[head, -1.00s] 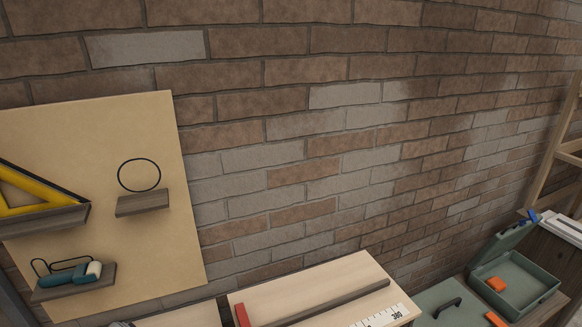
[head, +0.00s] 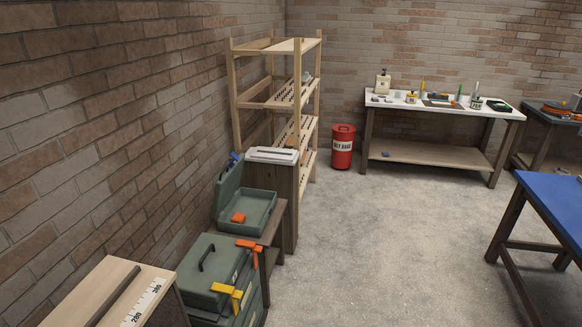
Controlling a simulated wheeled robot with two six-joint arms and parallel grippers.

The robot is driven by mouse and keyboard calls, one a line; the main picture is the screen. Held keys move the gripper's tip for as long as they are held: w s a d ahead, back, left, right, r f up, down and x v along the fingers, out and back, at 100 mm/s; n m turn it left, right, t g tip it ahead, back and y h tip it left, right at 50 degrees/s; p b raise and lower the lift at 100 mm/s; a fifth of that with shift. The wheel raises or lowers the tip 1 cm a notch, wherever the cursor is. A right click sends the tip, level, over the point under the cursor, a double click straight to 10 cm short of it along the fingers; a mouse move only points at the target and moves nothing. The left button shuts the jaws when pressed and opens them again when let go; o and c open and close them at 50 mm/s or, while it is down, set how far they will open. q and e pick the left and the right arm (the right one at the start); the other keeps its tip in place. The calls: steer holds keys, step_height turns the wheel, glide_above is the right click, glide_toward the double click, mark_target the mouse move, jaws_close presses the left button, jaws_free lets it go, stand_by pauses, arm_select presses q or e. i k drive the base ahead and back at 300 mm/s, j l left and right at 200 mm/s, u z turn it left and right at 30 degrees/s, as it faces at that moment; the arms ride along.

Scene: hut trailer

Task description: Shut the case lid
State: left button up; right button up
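A green case (head: 248,214) stands open on a low wooden stand along the left brick wall. Its lid (head: 228,188) is raised and leans back toward the wall. An orange item (head: 238,217) lies in the case's tray. A small blue item (head: 234,157) shows at the top of the lid. Neither of my grippers is in the head view.
A green toolbox (head: 205,270) with orange and yellow clamps stands in front of the case. A wooden cabinet (head: 290,206) and shelf rack (head: 235,90) stand behind. A red bin (head: 342,150), white-topped bench (head: 440,108) and blue table (head: 560,200) are farther right. The concrete floor (head: 385,240) is clear.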

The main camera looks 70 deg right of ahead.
mark_target(227, 184)
steer(key=i+z, duration=0.1)
steer(key=z, duration=0.8)
steer(key=i+j+z, duration=0.1)
steer(key=z, duration=0.35)
steer(key=i+z, duration=0.1)
steer(key=z, duration=0.35)
steer(key=j+z, duration=0.15)
steer(key=z, duration=0.3)
steer(key=i+l, duration=0.15)
steer(key=l, duration=0.25)
steer(key=i+l, duration=0.15)
steer(key=l, duration=0.2)
steer(key=i+l, duration=0.15)
steer(key=l, duration=0.25)
steer(key=i+l, duration=0.15)
steer(key=l, duration=0.25)
steer(key=i+l, duration=0.15)
steer(key=l, duration=0.25)
steer(key=i+l, duration=0.15)
steer(key=i, duration=0.45)
steer(key=i+l+u, duration=0.1)
steer(key=i, duration=0.55)
steer(key=i+j, duration=0.1)
steer(key=i, duration=0.2)
